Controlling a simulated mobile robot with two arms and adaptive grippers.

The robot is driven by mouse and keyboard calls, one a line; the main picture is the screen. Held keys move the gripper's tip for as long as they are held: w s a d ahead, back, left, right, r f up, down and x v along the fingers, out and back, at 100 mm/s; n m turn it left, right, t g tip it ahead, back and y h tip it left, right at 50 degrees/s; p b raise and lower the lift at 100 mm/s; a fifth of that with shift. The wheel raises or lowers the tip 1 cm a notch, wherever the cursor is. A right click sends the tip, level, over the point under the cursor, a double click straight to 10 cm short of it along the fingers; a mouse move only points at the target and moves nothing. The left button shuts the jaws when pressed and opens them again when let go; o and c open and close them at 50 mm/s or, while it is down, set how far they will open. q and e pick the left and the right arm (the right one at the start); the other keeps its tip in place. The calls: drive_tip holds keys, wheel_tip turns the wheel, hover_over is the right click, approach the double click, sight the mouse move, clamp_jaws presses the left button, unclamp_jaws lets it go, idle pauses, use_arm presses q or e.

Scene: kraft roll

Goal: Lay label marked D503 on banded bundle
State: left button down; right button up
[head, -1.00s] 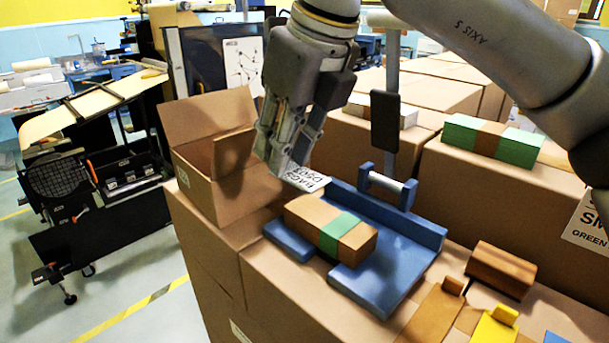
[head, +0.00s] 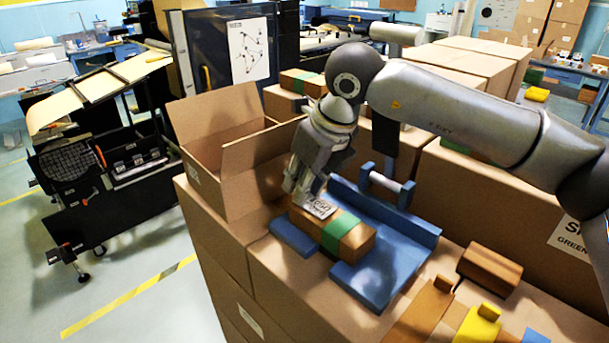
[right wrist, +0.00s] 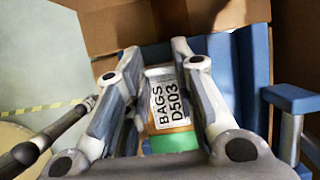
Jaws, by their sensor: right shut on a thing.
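The white label (head: 320,208), which reads BAGS D503 in the right wrist view (right wrist: 168,102), is held by my right gripper (head: 306,196). In the right wrist view the gripper (right wrist: 155,68) has its fingers on both sides of the label. The brown bundle with a green band (head: 357,246) lies on the blue fixture (head: 375,284). The label is over the bundle's left end, beside the green band. I cannot tell whether it touches the bundle. In the right wrist view the green band (right wrist: 174,143) shows just below the label. My left gripper is out of view.
An open cardboard box (head: 225,150) stands left of the gripper. A bar on blue posts (head: 385,183) rises behind the bundle. A brown block (head: 489,270) and a yellow piece (head: 478,325) lie at the right front. Large cartons stand behind.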

sight(323, 210)
drive_tip(key=shift+f, duration=0.2)
drive_tip(key=o, duration=0.7)
drive_tip(key=shift+r, duration=0.1)
drive_tip(key=shift+r, duration=0.3)
drive_tip(key=b+v, duration=0.4)
drive_tip(key=v, duration=0.7)
drive_tip(key=shift+s+d+r, duration=0.1)
drive_tip(key=shift+s+r, duration=0.05)
drive_tip(key=shift+r, duration=0.1)
